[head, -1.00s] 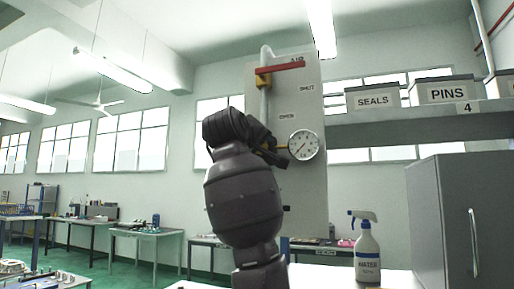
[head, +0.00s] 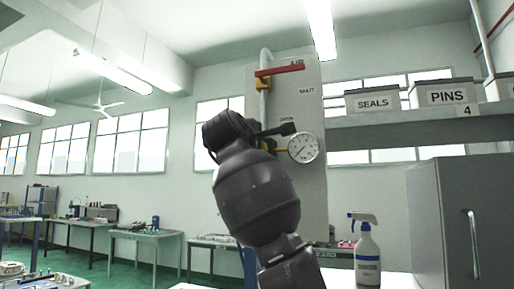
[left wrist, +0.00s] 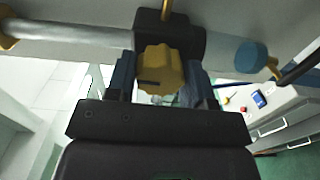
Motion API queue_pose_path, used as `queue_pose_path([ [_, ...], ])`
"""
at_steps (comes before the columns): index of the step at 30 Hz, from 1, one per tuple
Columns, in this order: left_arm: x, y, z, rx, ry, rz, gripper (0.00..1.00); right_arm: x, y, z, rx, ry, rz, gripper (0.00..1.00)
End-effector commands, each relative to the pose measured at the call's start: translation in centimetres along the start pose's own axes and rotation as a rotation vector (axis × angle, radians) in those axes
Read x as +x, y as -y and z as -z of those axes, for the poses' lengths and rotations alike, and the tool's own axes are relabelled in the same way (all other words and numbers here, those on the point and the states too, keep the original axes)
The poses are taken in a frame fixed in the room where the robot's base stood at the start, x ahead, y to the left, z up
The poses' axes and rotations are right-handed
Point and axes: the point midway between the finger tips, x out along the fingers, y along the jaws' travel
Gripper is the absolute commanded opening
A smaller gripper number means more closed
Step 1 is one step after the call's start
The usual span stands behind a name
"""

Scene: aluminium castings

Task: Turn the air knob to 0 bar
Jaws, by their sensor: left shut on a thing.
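The yellow air knob (left wrist: 162,68) sits under a dark valve body (left wrist: 170,35) in the left wrist view. A dark mark shows on its face. My left gripper (left wrist: 160,78) has one finger on each side of the knob and is shut on it. In the head view my left wrist covers most of the knob, and a dark finger (head: 279,131) sticks out beside the gauge. The round white pressure gauge (head: 303,147) is right of the gripper. Its thin needle seems to point down-left; the exact reading is too small to tell. My right gripper is not in view.
The grey panel (head: 312,190) carries a red lever (head: 280,69) above the gauge. A spray bottle (head: 367,250) and a grey cabinet (head: 440,220) stand to the right. A shelf (head: 400,128) holds bins labelled SEALS (head: 372,101) and PINS (head: 446,93).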

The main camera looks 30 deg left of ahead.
Motion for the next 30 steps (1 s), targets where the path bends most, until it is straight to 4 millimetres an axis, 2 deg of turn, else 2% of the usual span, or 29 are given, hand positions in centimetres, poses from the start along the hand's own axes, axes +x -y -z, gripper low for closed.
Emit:
queue_pose_path([
  [18,-0.02,-0.03,0.03,-0.041,0.000,-0.001,0.24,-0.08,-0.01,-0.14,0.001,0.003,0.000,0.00],
  [19,-0.02,-0.03,0.03,-0.041,0.000,-0.001,0.53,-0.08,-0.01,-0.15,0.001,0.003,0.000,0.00],
  [23,-0.02,-0.03,0.03,-0.041,0.000,-0.001,0.72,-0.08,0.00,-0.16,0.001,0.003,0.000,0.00],
  [30,-0.03,-0.01,0.03,-0.040,0.000,-0.001,0.72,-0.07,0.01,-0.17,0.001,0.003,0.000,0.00],
])
